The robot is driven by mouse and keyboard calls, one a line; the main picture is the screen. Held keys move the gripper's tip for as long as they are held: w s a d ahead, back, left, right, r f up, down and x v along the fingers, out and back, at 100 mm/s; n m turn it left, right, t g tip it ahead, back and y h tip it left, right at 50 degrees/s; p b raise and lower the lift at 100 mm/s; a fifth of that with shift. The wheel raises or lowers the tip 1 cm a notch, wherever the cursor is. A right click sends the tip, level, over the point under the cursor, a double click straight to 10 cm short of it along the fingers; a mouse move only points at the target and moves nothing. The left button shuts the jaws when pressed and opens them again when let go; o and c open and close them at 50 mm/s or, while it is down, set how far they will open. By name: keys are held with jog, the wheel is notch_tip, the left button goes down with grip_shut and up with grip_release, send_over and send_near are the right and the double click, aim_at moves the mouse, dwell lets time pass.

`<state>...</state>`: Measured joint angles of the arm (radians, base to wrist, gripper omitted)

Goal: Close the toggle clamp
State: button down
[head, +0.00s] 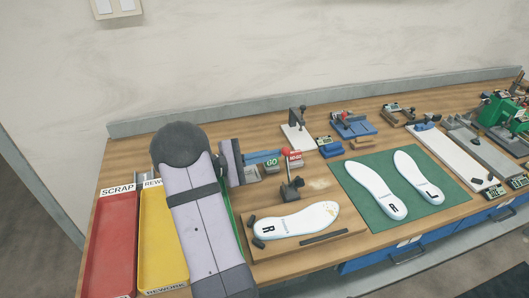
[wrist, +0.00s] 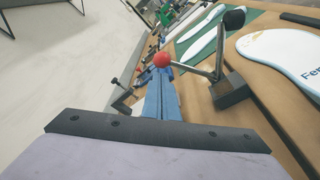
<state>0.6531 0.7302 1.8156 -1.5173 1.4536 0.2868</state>
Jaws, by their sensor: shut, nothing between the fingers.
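The toggle clamp (head: 291,190) stands at the back edge of a wooden fixture board (head: 262,272), behind a white insole marked R (head: 295,222). In the wrist view, its dark base (wrist: 232,91) carries a lever with a red ball knob (wrist: 162,59) and an arm with a black tip (wrist: 234,18). The tip stands up, clear of the insole, so the clamp looks open. My gripper (wrist: 161,80) is shut and empty. Its blue fingers point toward the red knob, which appears just beyond their tips; contact cannot be told. In the head view my gripper (head: 254,173) is left of the clamp.
Red (head: 108,245) and yellow (head: 160,235) trays lie at the left. A green mat (head: 375,215) with two insoles lies right of the board. Other fixtures fill the back and right.

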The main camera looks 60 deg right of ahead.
jog(key=shift+s+a+b, duration=0.15)
jog(key=shift+s+b, duration=0.05)
jog(key=shift+b, duration=0.3)
jog(key=s+a+r+m+h+b, duration=0.1)
jog(key=s+a+m+b, duration=0.6)
jog(key=b, duration=1.8)
jog(key=m+h, duration=0.1)
jog(key=m, duration=0.3)
jog(key=shift+r+m+g+b, duration=0.15)
jog(key=shift+m+g+b, duration=0.15)
jog(key=shift+m+g, duration=0.1)
jog(key=shift+s, duration=0.1)
jog(key=w+a, duration=0.7)
jog(key=w, duration=0.2)
jog(key=shift+w+r, duration=0.3)
jog(key=shift+r, duration=0.1)
